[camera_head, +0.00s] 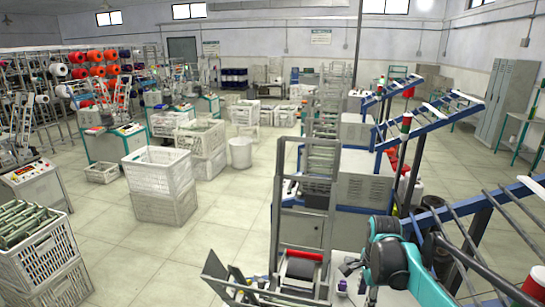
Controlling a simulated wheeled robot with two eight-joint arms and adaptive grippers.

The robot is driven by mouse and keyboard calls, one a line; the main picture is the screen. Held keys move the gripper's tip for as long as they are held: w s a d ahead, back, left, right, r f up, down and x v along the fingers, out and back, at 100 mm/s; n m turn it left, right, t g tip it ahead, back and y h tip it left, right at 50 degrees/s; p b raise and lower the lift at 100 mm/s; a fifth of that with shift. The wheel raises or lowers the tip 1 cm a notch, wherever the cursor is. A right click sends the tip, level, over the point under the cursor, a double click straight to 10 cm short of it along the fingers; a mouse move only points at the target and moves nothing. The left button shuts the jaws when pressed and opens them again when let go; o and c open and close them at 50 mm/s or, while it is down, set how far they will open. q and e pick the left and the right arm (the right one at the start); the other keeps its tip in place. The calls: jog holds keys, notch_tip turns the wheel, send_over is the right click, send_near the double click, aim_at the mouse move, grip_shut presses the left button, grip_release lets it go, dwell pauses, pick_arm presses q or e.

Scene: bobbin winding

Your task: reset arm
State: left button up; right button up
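A teal and black arm (392,262), which looks like my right arm, comes in from the bottom right. It is bent, with a large black joint in front of the machine. My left arm and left gripper are not in the picture. No held object is visible.
A winding machine with a grey frame (278,200) and a red roller (304,256) stands close in front. Blue racks (440,112) rise at the right. Stacked white crates (158,172) stand left of centre, and a crate of green bobbins (38,250) far left. Open floor (150,258) lies between.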

jog(key=s+a+f+n+t+b, duration=0.3)
jog(key=s+f+n+b, duration=0.3)
jog(key=s+n, duration=0.3)
jog(key=s+a+f+n+t+b, duration=0.3)
jog(key=s+f+n+b, duration=0.3)
jog(key=s+n, duration=0.3)
jog(key=shift+s+a+n, duration=0.3)
jog(key=shift+s+a, duration=0.25)
jog(key=shift+a, duration=0.25)
jog(key=shift+f, duration=0.1)
